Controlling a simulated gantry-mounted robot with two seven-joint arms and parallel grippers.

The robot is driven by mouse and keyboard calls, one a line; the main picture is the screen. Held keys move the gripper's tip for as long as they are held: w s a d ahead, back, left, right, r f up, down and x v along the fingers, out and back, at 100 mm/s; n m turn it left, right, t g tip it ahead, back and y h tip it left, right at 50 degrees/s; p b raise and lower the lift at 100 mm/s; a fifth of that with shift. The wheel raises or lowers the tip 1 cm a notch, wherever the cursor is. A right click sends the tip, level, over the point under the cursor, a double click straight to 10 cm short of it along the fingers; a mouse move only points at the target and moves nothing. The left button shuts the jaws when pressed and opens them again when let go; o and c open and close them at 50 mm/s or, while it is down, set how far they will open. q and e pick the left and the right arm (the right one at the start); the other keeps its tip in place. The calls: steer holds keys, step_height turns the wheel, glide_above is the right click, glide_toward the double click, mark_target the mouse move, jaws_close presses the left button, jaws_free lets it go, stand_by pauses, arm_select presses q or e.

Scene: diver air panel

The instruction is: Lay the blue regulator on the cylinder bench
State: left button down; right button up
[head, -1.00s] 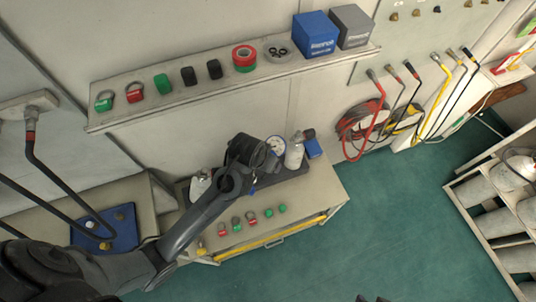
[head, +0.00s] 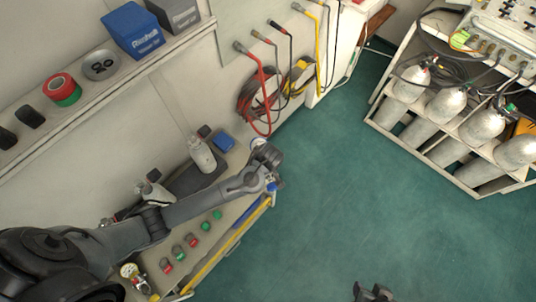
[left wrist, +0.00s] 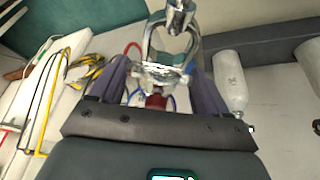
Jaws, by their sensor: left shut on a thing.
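In the head view my left gripper (head: 266,158) is over the right end of the cylinder bench (head: 232,205). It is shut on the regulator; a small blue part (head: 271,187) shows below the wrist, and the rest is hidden. In the left wrist view the held regulator (left wrist: 157,72) shows as a chrome yoke and body between the fingers, with a dark red part and thin blue line beneath. Whether it touches the bench cannot be told. My right gripper (head: 375,293) is cut by the bottom edge, over the floor.
Coiled hoses (head: 262,97) hang on the wall. A cylinder rack (head: 450,175) stands right; the floor between is clear.

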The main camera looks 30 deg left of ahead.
arm_select(q)
steer(key=a+f+n+b, duration=0.1)
steer(key=f+n+b, duration=0.1)
steer(key=f, duration=0.5)
steer(key=a+f+n+g+b, duration=0.1)
steer(key=a+f+n+b, duration=0.1)
steer(key=f+b, duration=0.3)
steer(key=a+f+n+g+b, duration=0.1)
steer(key=a+f+n+b, duration=0.1)
steer(key=f, duration=0.9)
steer(key=shift+s+a+f+y+b, duration=0.2)
steer(key=shift+s+y+b, duration=0.15)
steer(key=shift+b, duration=0.5)
steer(key=shift+w+a+f+b, duration=0.2)
steer(key=shift+w+a+b, duration=0.3)
steer(key=shift+b, duration=0.2)
steer(key=shift+w+a+f+b, duration=0.15)
steer(key=shift+w+a+b, duration=0.25)
steer(key=shift+w+b, duration=0.2)
steer(key=w+a+b, duration=0.1)
steer(key=b, duration=0.1)
steer(key=w+a+b, duration=0.1)
steer(key=w+b, duration=0.1)
steer(key=shift+a+f, duration=0.35)
steer(key=shift+w+a+r, duration=0.1)
steer(key=shift+w+r, duration=0.05)
steer(key=shift+w, duration=0.05)
steer(key=shift+r, duration=0.1)
steer(key=shift+w+a, duration=0.2)
steer(key=shift+f, duration=0.4)
